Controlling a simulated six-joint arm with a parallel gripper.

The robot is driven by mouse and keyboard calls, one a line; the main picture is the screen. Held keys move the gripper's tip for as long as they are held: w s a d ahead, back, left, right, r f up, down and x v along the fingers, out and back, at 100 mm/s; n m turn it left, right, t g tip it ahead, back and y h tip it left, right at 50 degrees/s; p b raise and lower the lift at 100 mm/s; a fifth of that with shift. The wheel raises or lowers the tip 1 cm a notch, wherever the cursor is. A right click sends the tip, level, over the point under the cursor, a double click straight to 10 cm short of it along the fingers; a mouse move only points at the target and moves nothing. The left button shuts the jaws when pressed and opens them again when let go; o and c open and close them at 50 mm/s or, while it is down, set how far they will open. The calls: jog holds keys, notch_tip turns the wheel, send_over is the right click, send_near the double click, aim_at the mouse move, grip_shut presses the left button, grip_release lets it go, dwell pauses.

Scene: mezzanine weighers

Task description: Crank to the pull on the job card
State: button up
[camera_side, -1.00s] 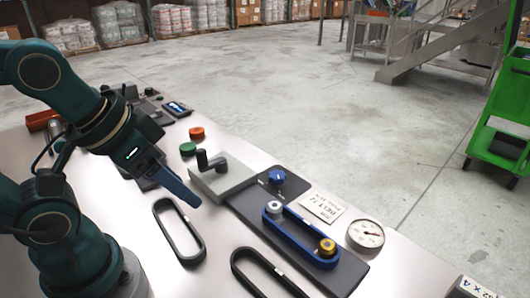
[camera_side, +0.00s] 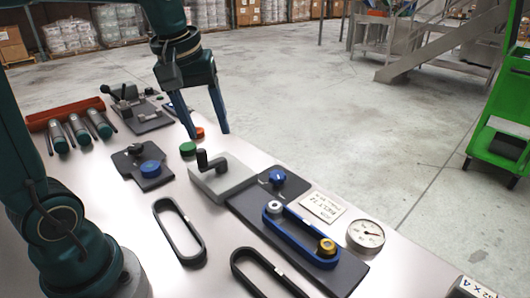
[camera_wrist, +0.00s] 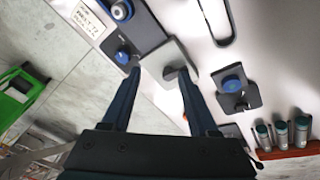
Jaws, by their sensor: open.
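The black crank (camera_side: 203,160) stands on a light grey block (camera_side: 225,180); in the wrist view the crank (camera_wrist: 171,74) shows between my fingers. My gripper (camera_side: 209,132) is open and empty, fingers pointing down. In the side view it appears above and behind the crank, apart from it. The job card (camera_side: 323,206) is white with dark lettering, of which "BELT 12" can be read. A round white dial gauge (camera_side: 366,235) with a needle is right of the card; its reading is too small to tell. A blue belt (camera_side: 300,240) runs around a silver and a gold pulley.
A blue knob (camera_side: 277,177) is on the dark plate beside the crank block. Green (camera_side: 188,148) and red (camera_side: 198,133) buttons sit behind the crank. Two black belts (camera_side: 180,232) lie in front. Another blue knob (camera_side: 151,168) is on a plate at left.

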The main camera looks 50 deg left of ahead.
aim_at(201, 150)
jog(key=w+a+f+n+g, duration=0.1)
jog(key=a+f, duration=0.1)
jog(key=a, duration=0.1)
jog(key=w+a+f+n+g, duration=0.1)
jog(key=a+f, duration=0.2)
jog(key=w+a+f+n, duration=0.1)
jog(key=a+f+n, duration=0.1)
jog(key=a, duration=0.1)
jog(key=shift+a+f+g+h, duration=0.15)
jog(key=shift+g+h, duration=0.25)
jog(key=shift+a+f, duration=0.15)
jog(key=shift+f, duration=2.45)
grip_shut()
